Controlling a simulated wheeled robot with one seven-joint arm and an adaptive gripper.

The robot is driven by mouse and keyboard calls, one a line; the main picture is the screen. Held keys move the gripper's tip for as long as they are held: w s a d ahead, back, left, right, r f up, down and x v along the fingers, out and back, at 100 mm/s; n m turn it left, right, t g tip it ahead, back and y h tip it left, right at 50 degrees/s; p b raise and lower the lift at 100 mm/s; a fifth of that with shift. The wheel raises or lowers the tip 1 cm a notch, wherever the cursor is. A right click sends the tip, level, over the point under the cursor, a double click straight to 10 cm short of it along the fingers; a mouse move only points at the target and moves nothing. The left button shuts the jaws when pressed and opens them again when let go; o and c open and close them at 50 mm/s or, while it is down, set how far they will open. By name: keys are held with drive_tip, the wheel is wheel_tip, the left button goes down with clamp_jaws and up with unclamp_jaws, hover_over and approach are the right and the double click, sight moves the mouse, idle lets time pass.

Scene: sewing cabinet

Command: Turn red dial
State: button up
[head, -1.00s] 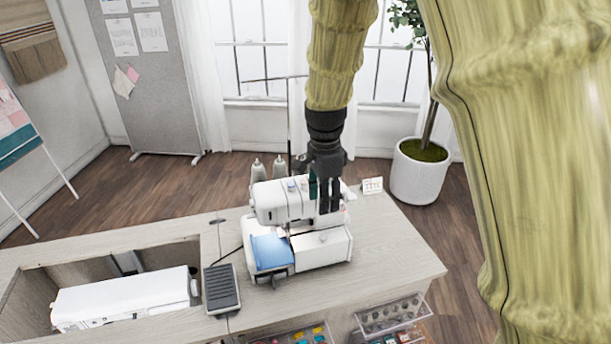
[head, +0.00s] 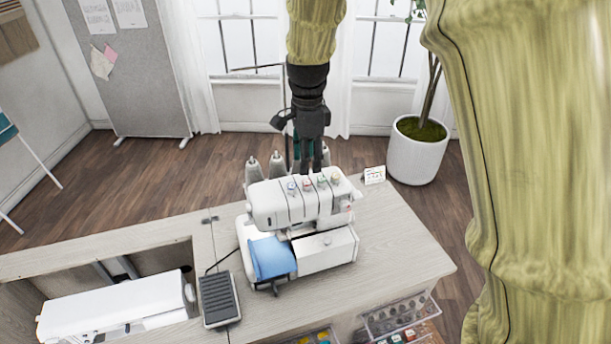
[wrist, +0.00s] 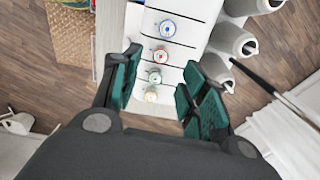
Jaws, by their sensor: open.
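A white serger sewing machine (head: 268,208) stands on the cabinet top. A row of small dials runs along its upper front: blue (head: 291,187), red (head: 307,183), green (head: 322,179) and yellow (head: 336,176). The red dial is second from the left. My gripper (head: 308,165) points down at the back edge of the machine, behind the dials in the head view. In the wrist view its teal fingers are spread and empty, with the red dial (wrist: 161,56) showing between the fingertips, apart from both. The green dial (wrist: 155,76) and yellow dial (wrist: 151,95) show nearer the palm.
Thread cones (head: 277,165) stand behind the machine, close to my fingers; they also show in the wrist view (wrist: 232,40). A foot pedal (head: 220,299) and a small card (head: 374,175) lie on the cabinet top (head: 405,240). Its right side is clear.

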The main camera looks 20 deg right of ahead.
sight(307, 182)
wheel_tip(307, 182, down, 7)
drive_tip(key=shift+f+p, duration=0.15)
drive_tip(key=shift+p, duration=0.65)
clamp_jaws()
